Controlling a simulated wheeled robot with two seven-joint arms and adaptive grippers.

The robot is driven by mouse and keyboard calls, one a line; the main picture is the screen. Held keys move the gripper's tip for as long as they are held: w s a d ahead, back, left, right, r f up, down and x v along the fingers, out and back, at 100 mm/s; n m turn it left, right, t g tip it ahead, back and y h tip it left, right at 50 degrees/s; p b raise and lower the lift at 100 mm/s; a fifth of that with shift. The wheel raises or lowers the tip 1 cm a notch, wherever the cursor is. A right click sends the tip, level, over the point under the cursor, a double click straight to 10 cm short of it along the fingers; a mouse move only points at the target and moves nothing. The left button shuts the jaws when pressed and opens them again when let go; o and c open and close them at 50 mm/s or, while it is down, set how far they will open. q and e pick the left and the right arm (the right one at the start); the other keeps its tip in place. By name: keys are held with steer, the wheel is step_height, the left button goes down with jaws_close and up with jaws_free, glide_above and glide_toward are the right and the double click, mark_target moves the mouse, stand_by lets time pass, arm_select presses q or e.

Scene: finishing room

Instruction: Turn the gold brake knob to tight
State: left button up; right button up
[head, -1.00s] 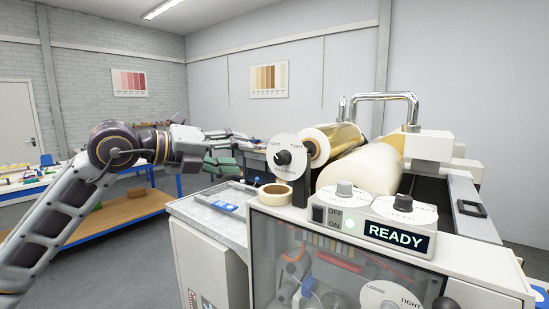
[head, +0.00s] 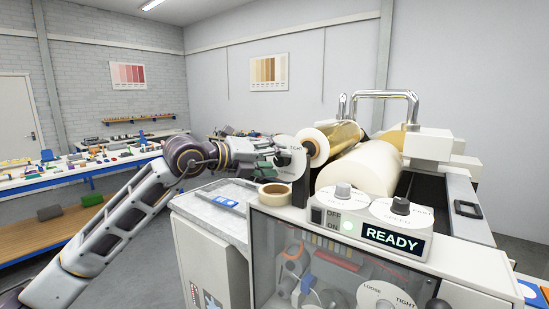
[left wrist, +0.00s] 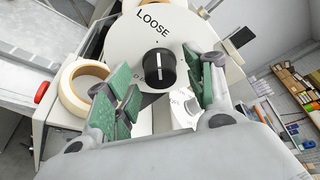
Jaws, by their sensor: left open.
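The gold brake knob (left wrist: 160,68) is a black knob with a white line, on a round white dial plate (left wrist: 133,45) marked LOOSE. In the head view the dial plate (head: 293,160) stands beside the end of the gold foil roll (head: 342,135); my left gripper hides the knob there. My left gripper (head: 272,152) is in front of the dial. In the left wrist view my left gripper (left wrist: 165,88) is open, its green-padded fingers on either side of the knob with gaps visible. TIGHT is not readable on this dial now. My right gripper is not in view.
The control box (head: 376,221) reads READY and carries two more knobs. Another LOOSE/TIGHT dial (head: 385,297) is low on the front.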

arm_select(q)
steer(key=shift+w+d, duration=0.15)
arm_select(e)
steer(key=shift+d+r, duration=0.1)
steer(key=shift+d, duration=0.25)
arm_select(q)
steer(key=c, duration=1)
steer(key=shift+f, duration=0.1)
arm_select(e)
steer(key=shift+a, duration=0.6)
